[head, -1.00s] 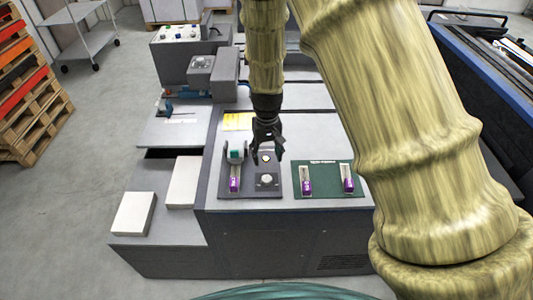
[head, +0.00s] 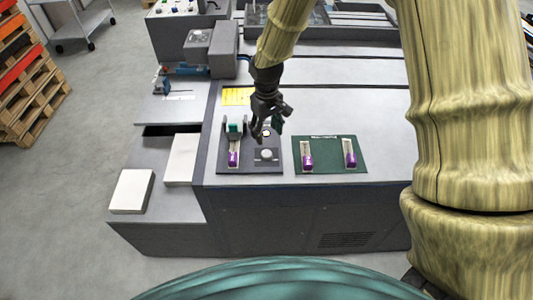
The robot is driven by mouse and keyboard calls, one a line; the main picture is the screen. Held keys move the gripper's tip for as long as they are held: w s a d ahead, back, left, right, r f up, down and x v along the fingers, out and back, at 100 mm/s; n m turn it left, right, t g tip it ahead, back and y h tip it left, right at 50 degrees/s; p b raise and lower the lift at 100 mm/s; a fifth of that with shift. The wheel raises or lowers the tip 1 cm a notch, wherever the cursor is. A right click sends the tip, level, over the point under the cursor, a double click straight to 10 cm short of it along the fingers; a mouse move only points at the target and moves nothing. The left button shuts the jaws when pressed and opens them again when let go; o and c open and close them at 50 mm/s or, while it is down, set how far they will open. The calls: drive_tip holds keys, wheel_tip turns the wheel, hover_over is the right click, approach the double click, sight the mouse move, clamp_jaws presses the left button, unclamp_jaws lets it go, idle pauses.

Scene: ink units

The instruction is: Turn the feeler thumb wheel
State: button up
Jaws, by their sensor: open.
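A round pale grey knob (head: 267,154), which looks like the thumb wheel, sits on the dark panel (head: 277,169) on top of the grey machine. A small round dial (head: 266,133) shows behind it, partly covered by my gripper. My gripper (head: 268,133) points down above the panel, just behind the knob in the picture. Its fingers are apart and nothing shows between them. I cannot tell its exact height or whether it touches anything.
A bracket with a green part (head: 235,128) and a purple-ended piece (head: 233,158) stands left of the knob. A green mat (head: 330,163) with two similar purple-ended pieces lies to the right. White stacks (head: 132,191) are at the left.

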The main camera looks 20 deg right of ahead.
sight(267, 153)
drive_tip(key=shift+w, duration=0.1)
drive_tip(key=shift+f+p, duration=1.45)
drive_tip(key=shift+f, duration=3.9)
drive_tip(key=shift+c, duration=0.3)
drive_tip(key=c, duration=1)
